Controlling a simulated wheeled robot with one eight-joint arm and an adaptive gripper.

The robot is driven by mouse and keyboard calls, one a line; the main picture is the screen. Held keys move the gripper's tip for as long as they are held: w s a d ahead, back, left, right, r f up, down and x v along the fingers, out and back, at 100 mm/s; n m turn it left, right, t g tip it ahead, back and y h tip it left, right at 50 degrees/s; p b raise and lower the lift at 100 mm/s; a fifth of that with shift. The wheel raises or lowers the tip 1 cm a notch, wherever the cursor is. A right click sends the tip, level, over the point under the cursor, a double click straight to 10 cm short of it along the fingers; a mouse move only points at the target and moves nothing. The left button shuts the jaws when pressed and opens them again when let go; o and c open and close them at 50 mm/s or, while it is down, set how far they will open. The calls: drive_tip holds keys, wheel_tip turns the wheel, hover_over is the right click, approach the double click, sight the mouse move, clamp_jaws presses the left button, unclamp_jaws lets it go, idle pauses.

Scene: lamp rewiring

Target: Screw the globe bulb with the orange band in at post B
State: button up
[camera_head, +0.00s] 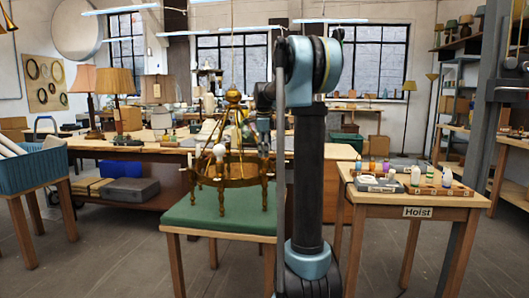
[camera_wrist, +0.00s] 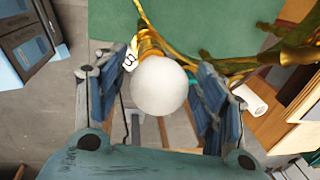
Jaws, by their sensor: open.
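A white globe bulb (camera_wrist: 159,85) fills the middle of the wrist view. An orange-gold part shows at its neck, on a brass post, with a white tag (camera_wrist: 130,58) beside it; the tag's letter looks like B. My gripper (camera_wrist: 165,105) is open, with one finger on each side of the globe and gaps visible. In the head view a brass chandelier (camera_head: 228,181) stands on a green-topped table (camera_head: 190,219). A white bulb (camera_head: 219,152) shows at its ring; I cannot tell whether it is the same one.
A wooden table (camera_head: 455,201) marked Hoist stands at the right, with a tray (camera_head: 430,188) of small bulbs and coloured items. A blue crate (camera_head: 38,162) is on a stool at the left. A long workbench (camera_head: 130,151) runs behind the chandelier.

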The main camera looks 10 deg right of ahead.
drive_tip(key=r, duration=0.3)
drive_tip(key=s+r, duration=0.1)
drive_tip(key=r, duration=0.7)
drive_tip(key=shift+s+a+r, duration=0.1)
drive_tip(key=shift+s+a, duration=0.2)
drive_tip(key=shift+s+r, duration=0.1)
drive_tip(key=shift+r, duration=0.05)
drive_tip(key=shift+s, duration=0.35)
drive_tip(key=s+f+n, duration=0.6)
drive_tip(key=s+f, duration=0.1)
drive_tip(key=s, duration=0.5)
drive_tip(key=s+f+n, duration=0.5)
drive_tip(key=s+f, duration=0.2)
drive_tip(key=s, duration=0.4)
drive_tip(key=s+f+n, duration=1)
drive_tip(key=s+f, duration=0.8)
drive_tip(key=f, duration=0.4)
drive_tip(key=shift+s+d+f+n+y, duration=0.3)
drive_tip(key=shift+s+d+f, duration=0.05)
drive_tip(key=shift+s, duration=0.05)
